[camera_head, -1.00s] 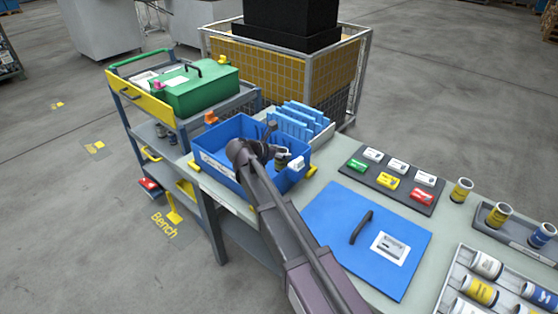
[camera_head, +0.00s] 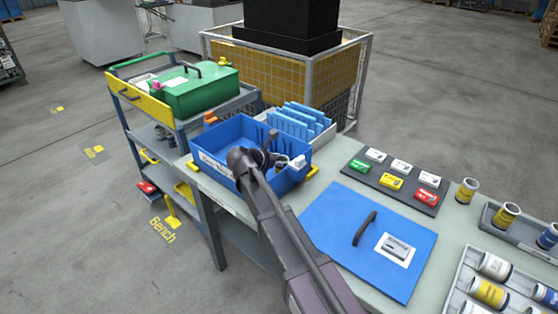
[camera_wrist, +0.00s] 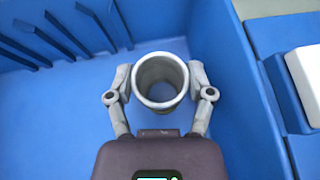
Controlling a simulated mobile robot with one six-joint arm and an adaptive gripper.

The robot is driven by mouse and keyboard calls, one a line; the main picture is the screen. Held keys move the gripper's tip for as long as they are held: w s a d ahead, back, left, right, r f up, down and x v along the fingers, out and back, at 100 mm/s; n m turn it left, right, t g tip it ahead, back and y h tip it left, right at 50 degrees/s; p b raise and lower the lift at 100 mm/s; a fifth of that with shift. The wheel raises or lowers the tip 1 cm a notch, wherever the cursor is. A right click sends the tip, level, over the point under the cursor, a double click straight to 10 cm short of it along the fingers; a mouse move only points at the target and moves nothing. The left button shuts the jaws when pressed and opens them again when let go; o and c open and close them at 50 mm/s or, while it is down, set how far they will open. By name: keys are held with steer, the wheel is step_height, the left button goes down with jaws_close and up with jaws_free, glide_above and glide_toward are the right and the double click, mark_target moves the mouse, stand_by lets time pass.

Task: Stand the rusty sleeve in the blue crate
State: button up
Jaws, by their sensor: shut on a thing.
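My gripper (camera_wrist: 160,90) is shut on a grey metal sleeve (camera_wrist: 160,105), with one finger on each side of it. The sleeve looks grey rather than rusty here, and I look into its open top. It is upright or nearly so, over the floor of the blue crate (camera_wrist: 235,80); whether its base touches the floor is hidden. In the head view the blue crate (camera_head: 291,180) stands on the bench's left end. My gripper (camera_head: 275,160) reaches down inside it, and the sleeve is mostly hidden by the arm and gripper.
The crate has slotted ribs along one wall (camera_wrist: 85,25). A blue lid with a handle (camera_head: 340,225) lies to the right. A green box (camera_head: 195,90) sits on the left trolley.

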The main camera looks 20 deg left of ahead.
steer(key=shift+f, duration=0.15)
steer(key=o, duration=1.3)
steer(key=shift+s+r, duration=0.1)
steer(key=shift+r, duration=0.2)
steer(key=p+v, duration=0.5)
steer(key=v, duration=0.6)
steer(key=shift+s+a+p, duration=0.2)
steer(key=shift+s+p, duration=0.1)
steer(key=shift+p, duration=0.1)
steer(key=shift+r, duration=0.1)
